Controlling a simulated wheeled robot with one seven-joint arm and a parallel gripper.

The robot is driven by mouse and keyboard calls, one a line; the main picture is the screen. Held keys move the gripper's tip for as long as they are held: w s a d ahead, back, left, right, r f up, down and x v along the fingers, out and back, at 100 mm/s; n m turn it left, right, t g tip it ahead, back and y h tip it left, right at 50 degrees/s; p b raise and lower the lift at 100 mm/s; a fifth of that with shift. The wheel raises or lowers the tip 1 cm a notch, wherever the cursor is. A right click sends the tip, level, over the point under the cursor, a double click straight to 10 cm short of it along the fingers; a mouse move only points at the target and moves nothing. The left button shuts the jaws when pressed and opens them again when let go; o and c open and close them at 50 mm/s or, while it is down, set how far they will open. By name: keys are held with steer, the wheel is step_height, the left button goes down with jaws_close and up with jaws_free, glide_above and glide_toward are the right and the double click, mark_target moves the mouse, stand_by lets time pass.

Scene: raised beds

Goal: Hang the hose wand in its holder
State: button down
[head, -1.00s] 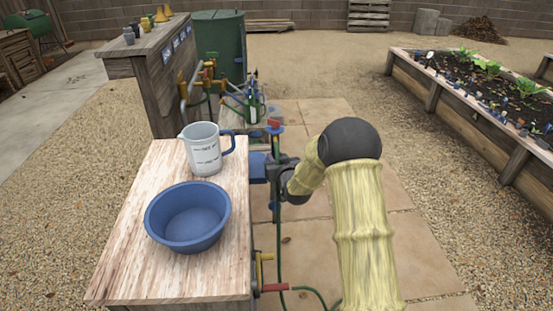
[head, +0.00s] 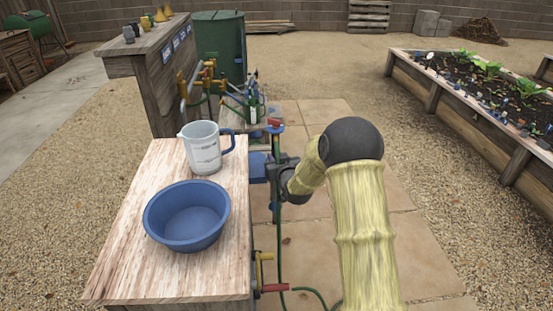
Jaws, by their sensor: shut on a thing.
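The hose wand (head: 275,142) stands about upright at the right side of the wooden bench, with a red and blue top. A green hose (head: 279,240) runs down below it to the paving. My gripper (head: 276,171) is dark grey and shut on the wand, reaching in from the right. A blue part (head: 258,167) lies between the bench's right edge and my gripper; it may be the holder, but I cannot tell. I cannot tell whether it touches the wand. The fingertips are small and partly hidden by the wand.
The bench top (head: 130,250) holds a blue bowl (head: 187,217) and a grey measuring jug (head: 203,147). A tap with red and yellow handles (head: 268,288) sticks out low at the bench's right side. Pipes and bottles (head: 254,105) stand behind. Paving on the right is clear.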

steer(key=shift+f+b, duration=0.75)
steer(key=shift+b, duration=0.05)
stand_by(0.4)
steer(key=c, duration=1.1)
jaws_free()
steer(key=shift+f, duration=0.1)
steer(key=shift+s, duration=0.1)
steer(key=v, duration=1.7)
steer(key=shift+d, duration=0.1)
steer(key=shift+s, duration=0.1)
